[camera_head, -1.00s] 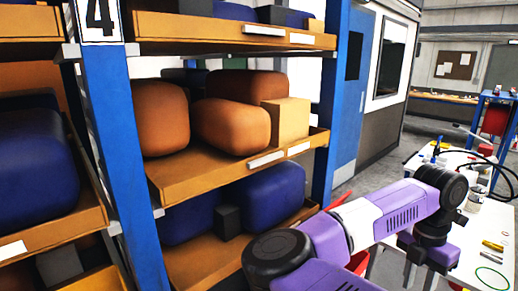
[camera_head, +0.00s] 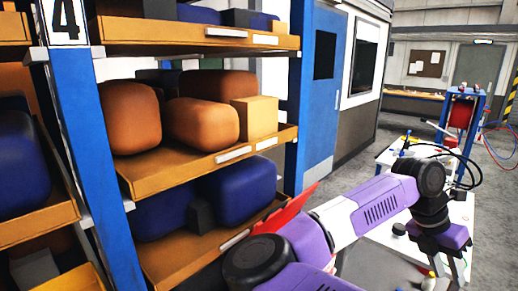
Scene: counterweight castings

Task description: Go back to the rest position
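My purple, white and black arm reaches from the bottom of the picture to the right. My gripper (camera_head: 446,268) hangs at its end, pointing down in front of the white table (camera_head: 462,213). I see no held object.
A blue-posted rack (camera_head: 88,150) with orange shelves fills the left, holding brown and dark blue rounded blocks. A red bin (camera_head: 290,212) lies close beside my arm. A blue stand (camera_head: 476,110) stands behind the table. Grey floor (camera_head: 497,205) is clear at right.

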